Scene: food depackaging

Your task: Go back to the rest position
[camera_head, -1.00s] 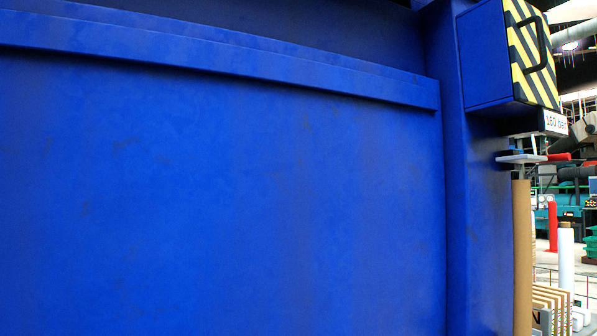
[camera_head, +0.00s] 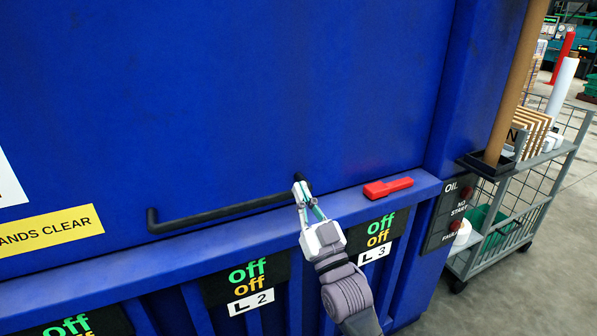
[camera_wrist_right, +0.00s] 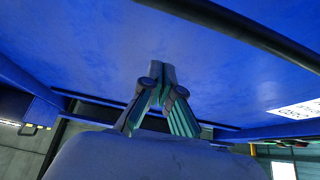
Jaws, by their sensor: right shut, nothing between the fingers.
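My right gripper (camera_head: 301,194) is in front of the blue machine's large panel (camera_head: 250,110), at the right end of a long black bar handle (camera_head: 215,213). Its fingers are shut with nothing between them; in the head view they overlap the handle's end, and I cannot tell whether they touch it. In the right wrist view the closed fingers (camera_wrist_right: 162,80) point at the blue surface, and a dark bar (camera_wrist_right: 240,30) crosses the upper right, apart from the fingertips. My left gripper is not in view.
A red lever (camera_head: 388,188) lies on the blue ledge right of the gripper. Labels L 2 and L 3 sit below. A control panel (camera_head: 450,215) with red buttons is at the right edge of the machine. A wire cart (camera_head: 520,200) stands beyond, with open floor at far right.

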